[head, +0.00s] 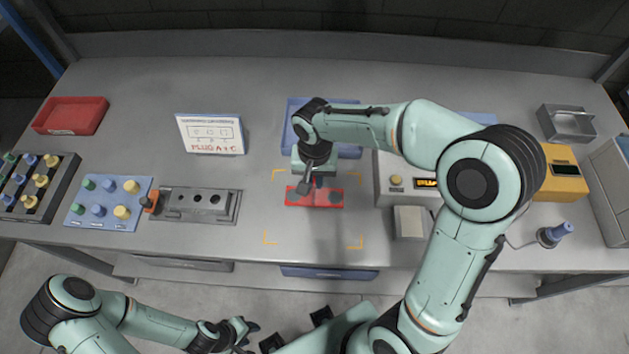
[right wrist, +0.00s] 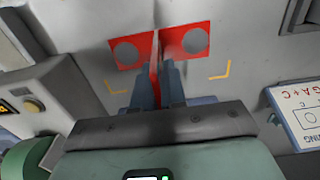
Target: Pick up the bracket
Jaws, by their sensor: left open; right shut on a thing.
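The red bracket (head: 322,201) is in the middle of the bench, inside orange corner marks. It has a flat plate with grey round spots and an upright rib. In the right wrist view the bracket (right wrist: 155,72) shows its rib between the fingers of my right gripper (right wrist: 158,85). My right gripper (head: 306,187) is shut on that rib from above and hides part of the plate. I cannot tell whether the plate touches the bench. My left gripper (head: 243,334) is open and empty, low in front of the bench.
A blue tray (head: 292,112) lies behind my right gripper, partly hidden. A sign reading "PLUG A+C" (head: 211,133) stands to the left. A grey block with holes (head: 200,205) and a blue board with knobs (head: 107,203) lie left. A control box (head: 390,181) is close on the right.

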